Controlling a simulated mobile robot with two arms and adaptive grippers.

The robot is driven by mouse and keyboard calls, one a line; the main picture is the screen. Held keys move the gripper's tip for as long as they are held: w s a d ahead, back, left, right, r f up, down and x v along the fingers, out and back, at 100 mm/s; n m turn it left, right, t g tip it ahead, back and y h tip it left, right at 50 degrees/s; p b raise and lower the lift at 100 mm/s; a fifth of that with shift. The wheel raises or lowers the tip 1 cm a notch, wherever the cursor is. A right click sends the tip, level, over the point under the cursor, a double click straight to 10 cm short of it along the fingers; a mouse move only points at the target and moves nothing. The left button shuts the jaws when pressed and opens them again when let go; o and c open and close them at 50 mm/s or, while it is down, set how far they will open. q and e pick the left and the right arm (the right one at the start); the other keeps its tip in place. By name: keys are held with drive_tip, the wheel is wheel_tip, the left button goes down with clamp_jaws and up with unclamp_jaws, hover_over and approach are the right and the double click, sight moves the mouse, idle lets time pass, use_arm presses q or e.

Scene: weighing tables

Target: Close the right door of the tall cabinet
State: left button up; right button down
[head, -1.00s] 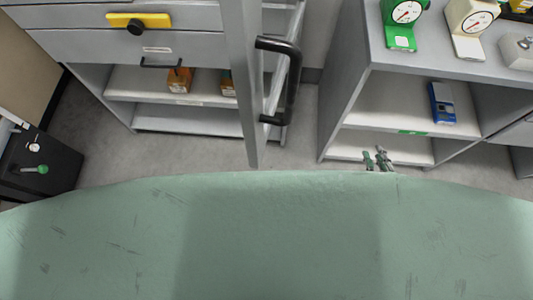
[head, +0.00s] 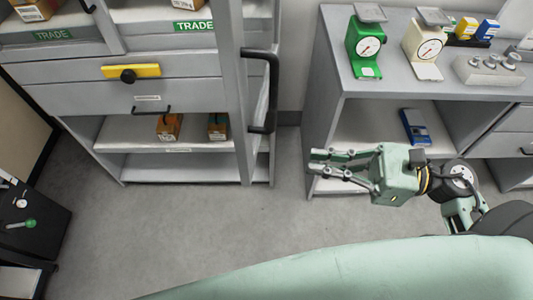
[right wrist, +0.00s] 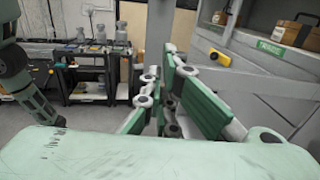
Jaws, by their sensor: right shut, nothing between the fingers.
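The tall grey cabinet (head: 150,97) stands at the left in the head view. Its right door (head: 233,60) stands open, seen nearly edge-on and swung out toward me, with a black bar handle (head: 272,92) on its right side. My right gripper (head: 318,162) is shut and empty. It points left, to the right of and below the handle in the picture, apart from it. In the right wrist view the gripper fingers (right wrist: 175,98) show in front of a grey upright panel, with the cabinet's shelves at the right. My left gripper is out of view.
A grey shelf unit (head: 318,95) stands at the right, with a green scale (head: 366,45) and a cream scale (head: 425,45) on top and a blue device (head: 415,127) inside. A dark box (head: 30,225) stands at the lower left. Grey floor (head: 200,225) lies open before the cabinet.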

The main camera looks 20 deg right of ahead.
sight(251, 158)
drive_tip(key=p+x, duration=0.2)
drive_tip(key=x, duration=0.2)
drive_tip(key=p+x, duration=0.2)
drive_tip(key=x, duration=0.3)
drive_tip(key=shift+a+r, duration=0.1)
drive_tip(key=shift+r, duration=0.1)
drive_tip(key=shift+w+a+f, duration=0.2)
drive_tip(key=shift+a, duration=0.2)
